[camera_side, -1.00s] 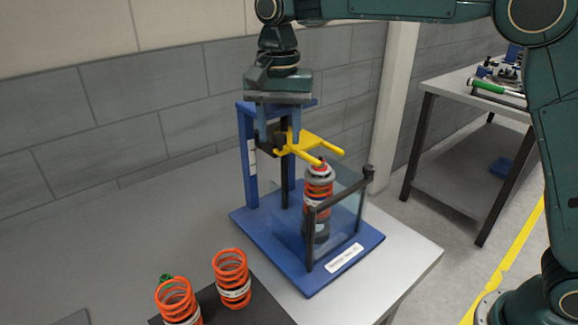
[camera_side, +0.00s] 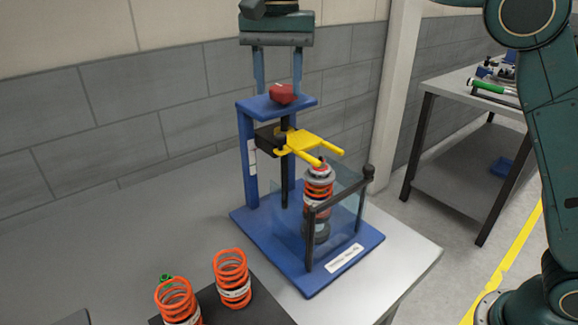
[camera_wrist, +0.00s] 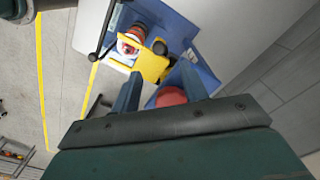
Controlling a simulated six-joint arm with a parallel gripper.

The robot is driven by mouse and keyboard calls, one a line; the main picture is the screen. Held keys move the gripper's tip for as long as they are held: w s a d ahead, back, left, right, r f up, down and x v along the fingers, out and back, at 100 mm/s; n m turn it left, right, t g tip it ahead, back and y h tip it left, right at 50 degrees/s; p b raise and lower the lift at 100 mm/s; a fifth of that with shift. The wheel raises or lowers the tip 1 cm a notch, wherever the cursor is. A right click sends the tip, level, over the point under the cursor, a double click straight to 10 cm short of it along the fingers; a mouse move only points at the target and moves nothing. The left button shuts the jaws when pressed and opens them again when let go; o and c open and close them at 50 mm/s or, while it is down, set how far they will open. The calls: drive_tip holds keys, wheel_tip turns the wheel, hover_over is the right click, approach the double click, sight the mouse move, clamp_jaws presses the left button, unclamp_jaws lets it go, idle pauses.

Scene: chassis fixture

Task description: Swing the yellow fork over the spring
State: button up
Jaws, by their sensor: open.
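The yellow fork (camera_side: 308,145) sticks out from a black block on the blue fixture's post, its prongs reaching toward and above the spring's top. The orange spring (camera_side: 318,185) stands upright in the fixture behind a clear guard; its top also shows in the wrist view (camera_wrist: 128,42). The fork shows in the wrist view (camera_wrist: 152,66) too. My gripper (camera_side: 278,88) is open above the fixture's top plate, its fingers on either side of a red knob (camera_side: 282,94). In the wrist view my gripper (camera_wrist: 160,92) has the red knob between and below its fingers. Whether they touch it I cannot tell.
The blue fixture (camera_side: 330,275) has a clear guard with a dark bar (camera_side: 340,198) at the front. Two loose orange springs (camera_side: 232,280) stand on a dark mat at the front left. A second table (camera_side: 455,85) with tools stands at the right.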

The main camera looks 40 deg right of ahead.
drive_tip(key=shift+r, duration=2.3)
drive_tip(key=shift+d+r, duration=0.1)
drive_tip(key=s+d+f+n+t, duration=0.1)
drive_tip(key=s+d+n+t, duration=0.3)
drive_tip(key=s+d, duration=0.9)
drive_tip(key=s+d+f+n+t, duration=0.1)
drive_tip(key=s+f+n, duration=0.4)
drive_tip(key=s+f, duration=0.9)
drive_tip(key=shift+s+d+t, duration=0.3)
drive_tip(key=shift+s+d, duration=0.4)
drive_tip(key=shift+s, duration=0.45)
